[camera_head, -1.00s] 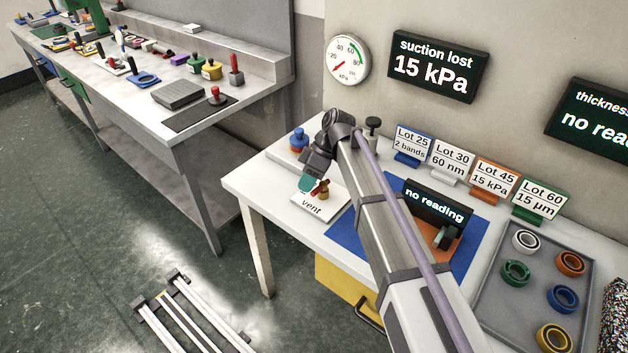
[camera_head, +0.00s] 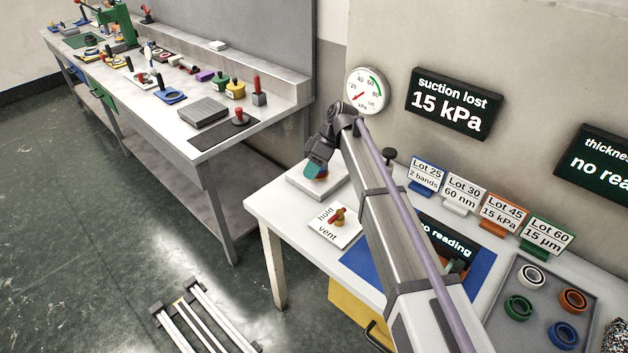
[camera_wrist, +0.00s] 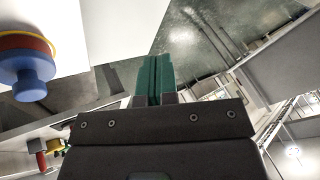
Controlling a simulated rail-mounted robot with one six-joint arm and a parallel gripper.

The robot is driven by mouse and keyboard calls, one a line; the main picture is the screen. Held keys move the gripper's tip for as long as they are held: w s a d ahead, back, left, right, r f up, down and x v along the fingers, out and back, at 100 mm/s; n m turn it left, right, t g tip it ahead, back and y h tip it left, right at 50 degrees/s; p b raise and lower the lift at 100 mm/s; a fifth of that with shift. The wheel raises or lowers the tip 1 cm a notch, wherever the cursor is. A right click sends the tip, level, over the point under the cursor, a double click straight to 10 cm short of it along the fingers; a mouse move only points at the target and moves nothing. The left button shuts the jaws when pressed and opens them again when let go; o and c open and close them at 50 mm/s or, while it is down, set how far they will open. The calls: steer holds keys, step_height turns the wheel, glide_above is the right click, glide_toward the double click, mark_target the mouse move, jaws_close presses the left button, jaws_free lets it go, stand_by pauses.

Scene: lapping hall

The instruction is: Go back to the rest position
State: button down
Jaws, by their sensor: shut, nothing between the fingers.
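My gripper (camera_head: 314,172) with teal fingers is shut and empty. It hangs over the white pad at the back left corner of the white table (camera_head: 268,205). In the wrist view the closed teal fingers (camera_wrist: 155,78) point away over floor and table edge. A blue-topped piece with red and yellow below (camera_wrist: 30,75) lies off to the left, apart from the fingers; in the head view my gripper mostly hides it. The hold/vent plate (camera_head: 324,229) with its red valve handle (camera_head: 338,215) stands clear in front of my gripper.
Lot cards (camera_head: 464,189) stand behind a grey tray of rings (camera_head: 505,300). My arm crosses over the blue mat (camera_head: 363,265). A grey workbench (camera_head: 185,120) is at left.

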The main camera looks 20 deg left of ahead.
steer(key=shift+w+a+r, duration=0.15)
steer(key=shift+w+r, duration=0.2)
steer(key=shift+r, duration=0.1)
steer(key=s+d+m, duration=0.1)
steer(key=d+m, duration=0.1)
steer(key=d, duration=0.1)
steer(key=s+d+f+m+t+h, duration=0.1)
steer(key=s+d+m, duration=0.1)
steer(key=d+m, duration=0.1)
steer(key=s+d+f+m+t, duration=0.1)
steer(key=s+d+m, duration=0.1)
steer(key=d, duration=0.1)
steer(key=shift+s+m, duration=0.1)
steer(key=shift+m, duration=0.3)
steer(key=s+d+m+t+h, duration=0.1)
steer(key=s+d+m, duration=0.2)
steer(key=d, duration=0.7)
steer(key=s+d+m+t+h, duration=0.1)
steer(key=s+d+m, duration=0.3)
steer(key=d, duration=0.7)
steer(key=s+d+m+t+h, duration=0.1)
steer(key=s+d+m, duration=0.3)
steer(key=s+d, duration=0.3)
steer(key=d+f, duration=0.1)
steer(key=d, duration=0.3)
steer(key=shift+d, duration=0.25)
